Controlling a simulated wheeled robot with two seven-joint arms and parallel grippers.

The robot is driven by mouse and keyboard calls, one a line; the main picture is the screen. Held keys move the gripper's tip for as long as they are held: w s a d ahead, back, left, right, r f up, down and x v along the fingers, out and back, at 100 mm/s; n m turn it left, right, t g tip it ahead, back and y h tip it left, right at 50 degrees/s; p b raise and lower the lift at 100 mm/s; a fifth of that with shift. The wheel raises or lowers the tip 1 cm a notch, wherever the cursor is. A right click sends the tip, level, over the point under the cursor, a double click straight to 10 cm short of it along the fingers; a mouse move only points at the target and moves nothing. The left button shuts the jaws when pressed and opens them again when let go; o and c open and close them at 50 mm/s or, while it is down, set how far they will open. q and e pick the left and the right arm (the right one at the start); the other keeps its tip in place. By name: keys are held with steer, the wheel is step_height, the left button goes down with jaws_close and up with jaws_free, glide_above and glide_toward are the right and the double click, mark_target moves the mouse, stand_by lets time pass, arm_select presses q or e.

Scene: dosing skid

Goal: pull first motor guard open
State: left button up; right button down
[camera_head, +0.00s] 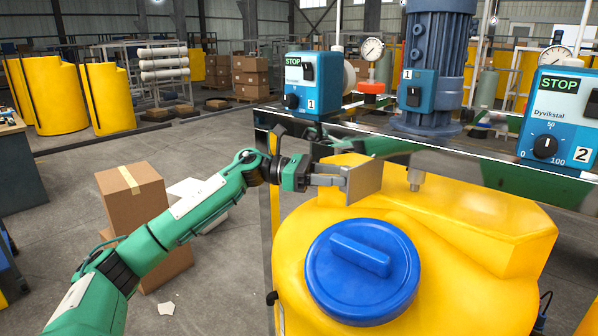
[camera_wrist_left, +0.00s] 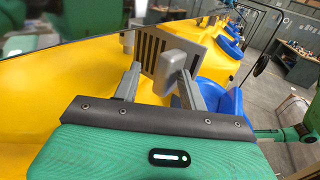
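The first motor guard shows in the head view as a grey plate (camera_head: 364,183) above the yellow tank, below the blue motor marked 1 (camera_head: 440,60). In the left wrist view it is a grey panel with dark vertical slots (camera_wrist_left: 152,52), with a grey block-like handle (camera_wrist_left: 174,64) standing out from it. My left gripper (camera_head: 338,174) reaches in from the left, close to the guard. My right gripper is not in view.
A yellow tank (camera_head: 470,265) with a blue lid (camera_head: 362,270) stands below the gripper. A metal rail (camera_head: 480,150) carries blue control boxes (camera_head: 315,85) above it. Cardboard boxes (camera_head: 135,195) stand on the floor at left, with open floor around them.

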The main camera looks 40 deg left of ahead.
arm_select(q)
steer(key=b+v, duration=0.3)
steer(key=v, duration=0.9)
steer(key=shift+s+r, duration=0.3)
steer(key=shift+s, duration=0.1)
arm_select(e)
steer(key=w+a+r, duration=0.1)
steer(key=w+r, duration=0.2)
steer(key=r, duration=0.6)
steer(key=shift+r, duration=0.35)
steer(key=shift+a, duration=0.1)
